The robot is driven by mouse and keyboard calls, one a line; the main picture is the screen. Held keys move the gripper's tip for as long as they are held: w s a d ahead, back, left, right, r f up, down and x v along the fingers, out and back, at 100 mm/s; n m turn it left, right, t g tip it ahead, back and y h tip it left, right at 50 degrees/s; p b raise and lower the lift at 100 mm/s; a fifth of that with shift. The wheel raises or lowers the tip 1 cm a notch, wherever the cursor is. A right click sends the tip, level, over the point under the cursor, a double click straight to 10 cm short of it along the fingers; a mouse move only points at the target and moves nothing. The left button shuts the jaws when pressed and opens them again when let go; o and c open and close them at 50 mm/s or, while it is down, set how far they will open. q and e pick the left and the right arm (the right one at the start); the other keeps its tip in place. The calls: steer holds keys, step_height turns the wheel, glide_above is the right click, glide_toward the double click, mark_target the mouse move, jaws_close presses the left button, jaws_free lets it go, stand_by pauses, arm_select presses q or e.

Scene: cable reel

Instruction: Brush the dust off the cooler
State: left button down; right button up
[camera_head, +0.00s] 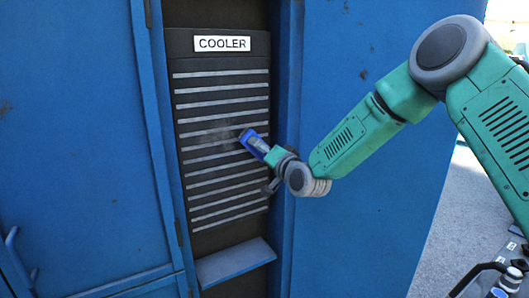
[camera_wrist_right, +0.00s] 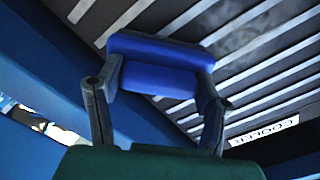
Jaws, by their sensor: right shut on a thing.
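The cooler (camera_head: 219,170) is a dark vertical panel with light horizontal slats and a white "COOLER" label, set in a blue cabinet. A faint greyish dust patch (camera_head: 203,137) shows on its slats at mid height. My right gripper (camera_head: 268,153) is shut on a blue brush (camera_head: 254,142) and holds it at the right part of the slats. In the right wrist view, the blue brush (camera_wrist_right: 155,62) sits between the fingers with the slats close behind it; I cannot tell whether it touches them.
A blue ledge (camera_head: 234,262) juts out below the cooler. Blue cabinet doors (camera_head: 75,130) flank it on the left, and a flat blue panel (camera_head: 350,230) is on the right. Open grey ground (camera_head: 455,215) lies beyond the right edge.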

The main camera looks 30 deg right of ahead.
mark_target(247, 137)
steer(key=shift+a, duration=7.95)
steer(key=shift+d+r, duration=0.4)
steer(key=shift+d, duration=1.95)
steer(key=shift+d+r, duration=0.45)
steer(key=shift+d, duration=1.9)
steer(key=shift+d+r, duration=0.4)
steer(key=shift+d, duration=1.95)
steer(key=shift+d+f, duration=0.1)
steer(key=shift+d, duration=1.2)
steer(key=shift+d+r+p, duration=0.1)
steer(key=shift+r+p, duration=0.2)
steer(key=shift+r, duration=0.3)
steer(key=shift+r+p, duration=0.35)
steer(key=shift+r, duration=0.35)
steer(key=shift+a+f, duration=0.2)
steer(key=shift+a, duration=2.55)
steer(key=shift+s+a+r, duration=0.1)
steer(key=shift+a, duration=2.75)
steer(key=shift+s+a, duration=0.1)
steer(key=shift+a, duration=2.7)
